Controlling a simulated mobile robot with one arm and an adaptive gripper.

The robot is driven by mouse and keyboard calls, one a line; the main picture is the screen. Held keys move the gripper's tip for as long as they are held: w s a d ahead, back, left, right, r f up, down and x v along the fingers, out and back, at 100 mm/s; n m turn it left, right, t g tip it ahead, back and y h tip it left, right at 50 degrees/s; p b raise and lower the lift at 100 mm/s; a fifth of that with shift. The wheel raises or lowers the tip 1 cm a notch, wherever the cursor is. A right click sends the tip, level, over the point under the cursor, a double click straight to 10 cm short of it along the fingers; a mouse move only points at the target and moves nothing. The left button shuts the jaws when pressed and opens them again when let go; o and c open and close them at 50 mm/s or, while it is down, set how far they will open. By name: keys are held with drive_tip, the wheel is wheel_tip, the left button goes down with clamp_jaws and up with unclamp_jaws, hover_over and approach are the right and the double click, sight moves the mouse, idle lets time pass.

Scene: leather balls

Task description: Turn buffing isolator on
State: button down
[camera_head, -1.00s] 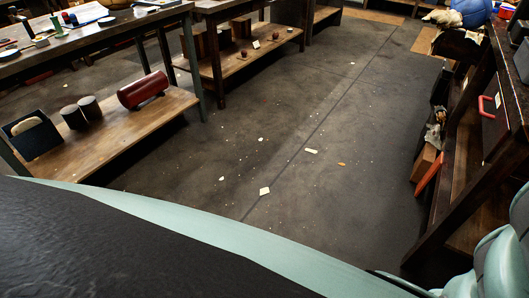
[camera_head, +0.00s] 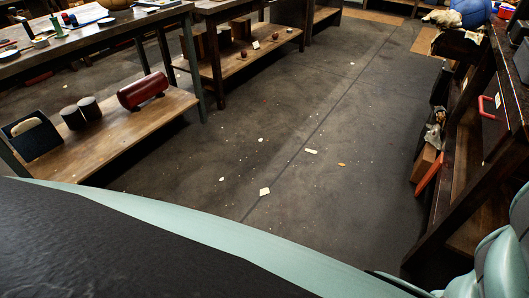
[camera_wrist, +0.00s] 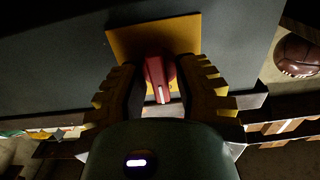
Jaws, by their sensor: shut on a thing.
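In the wrist view the buffing isolator shows as a red rotary handle (camera_wrist: 158,76) on a yellow plate (camera_wrist: 132,40), fixed to a dark grey panel (camera_wrist: 50,65). A pale mark runs along the handle and points toward my gripper. My gripper (camera_wrist: 160,82) has one finger on each side of the red handle and is shut on it. The fingers hide the handle's sides and part of the plate. In the head view the isolator and my gripper are not visible; only part of my arm shows at the lower right.
A brown leather ball (camera_wrist: 297,55) sits right of the panel in the wrist view. In the head view, benches with a lower shelf (camera_head: 120,135) stand left and a dark shelving unit (camera_head: 460,180) stands right. The floor (camera_head: 290,130) between them is open, with small scraps.

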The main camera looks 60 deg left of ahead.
drive_tip(key=m+b, duration=0.2)
drive_tip(key=m, duration=0.1)
drive_tip(key=shift+f+m, duration=0.15)
drive_tip(key=shift+m, duration=0.25)
drive_tip(key=m+b, duration=0.1)
drive_tip(key=m, duration=0.1)
drive_tip(key=m+b, duration=0.2)
drive_tip(key=shift+s+f+m, duration=0.15)
drive_tip(key=shift+m, duration=0.15)
drive_tip(key=m+b, duration=0.3)
drive_tip(key=shift+s+m, duration=0.1)
drive_tip(key=shift+m, duration=0.2)
drive_tip(key=shift+f+m+b, duration=0.15)
drive_tip(key=shift+m+b, duration=0.55)
drive_tip(key=shift+m, duration=0.2)
drive_tip(key=shift+d+m+b, duration=0.1)
drive_tip(key=shift+m+b, duration=1.3)
drive_tip(key=shift+m, duration=0.6)
